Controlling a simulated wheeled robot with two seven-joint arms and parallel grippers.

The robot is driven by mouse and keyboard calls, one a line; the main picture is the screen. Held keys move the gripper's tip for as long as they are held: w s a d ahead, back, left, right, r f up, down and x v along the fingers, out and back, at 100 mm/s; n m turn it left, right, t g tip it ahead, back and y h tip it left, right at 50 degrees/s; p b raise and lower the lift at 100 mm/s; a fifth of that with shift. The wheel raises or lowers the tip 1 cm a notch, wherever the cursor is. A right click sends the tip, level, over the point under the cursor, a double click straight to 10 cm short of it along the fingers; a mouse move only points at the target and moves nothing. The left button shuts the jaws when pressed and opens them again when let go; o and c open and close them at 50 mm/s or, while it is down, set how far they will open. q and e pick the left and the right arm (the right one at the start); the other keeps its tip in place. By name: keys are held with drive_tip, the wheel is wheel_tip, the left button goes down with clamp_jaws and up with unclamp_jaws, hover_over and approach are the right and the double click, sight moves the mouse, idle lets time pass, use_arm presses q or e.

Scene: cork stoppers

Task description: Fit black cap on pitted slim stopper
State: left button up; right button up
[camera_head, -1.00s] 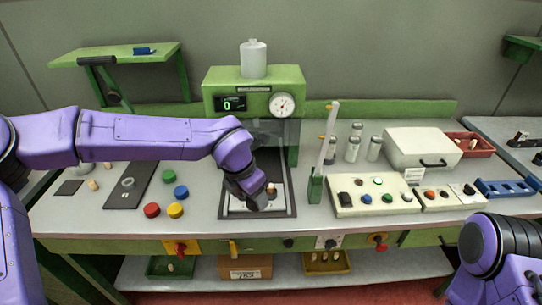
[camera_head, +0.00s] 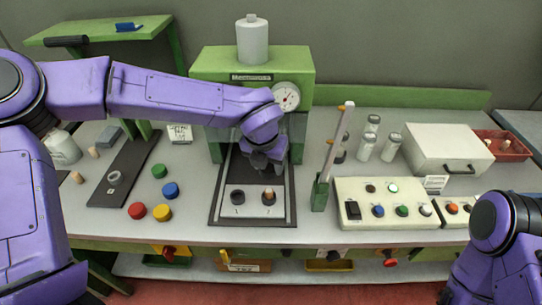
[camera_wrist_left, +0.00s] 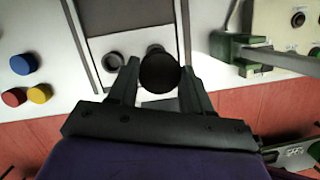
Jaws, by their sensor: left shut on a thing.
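My left gripper (camera_head: 262,160) hangs over the rear part of the dark-framed fixture plate (camera_head: 250,224). In the left wrist view, the gripper (camera_wrist_left: 158,80) is shut on a round black cap (camera_wrist_left: 160,72). The cap is hard to make out in the head view. A tan slim stopper (camera_head: 268,193) stands upright in the right-hand black holder (camera_head: 268,201). The left-hand holder (camera_head: 238,197) looks empty. Pits on the stopper are too small to tell. In the wrist view the cap hides the stopper. My right arm shows at the lower right; its gripper does not.
Green (camera_head: 159,171), blue (camera_head: 170,190), red (camera_head: 137,211) and yellow (camera_head: 164,213) caps lie left of the plate. A post on a green base (camera_head: 320,193) stands close to its right. A control box (camera_head: 385,207) lies farther right. The green press (camera_head: 225,65) rises behind.

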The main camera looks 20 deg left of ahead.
sight(269, 189)
use_arm(q)
drive_tip(key=shift+s+f, duration=0.2)
drive_tip(key=shift+f, duration=0.15)
drive_tip(key=shift+s+f+b, duration=0.1)
drive_tip(key=shift+f+b, duration=0.25)
drive_tip(key=shift+b, duration=0.25)
drive_tip(key=b+x, duration=0.3)
drive_tip(key=x, duration=0.1)
drive_tip(key=shift+s, duration=0.3)
drive_tip(key=shift+s+f+b, duration=0.1)
drive_tip(key=shift+f+b, duration=0.35)
drive_tip(key=shift+b, duration=0.15)
drive_tip(key=shift+f+b, duration=0.6)
drive_tip(key=shift+f, duration=0.55)
idle(0.8)
drive_tip(key=o, duration=1.1)
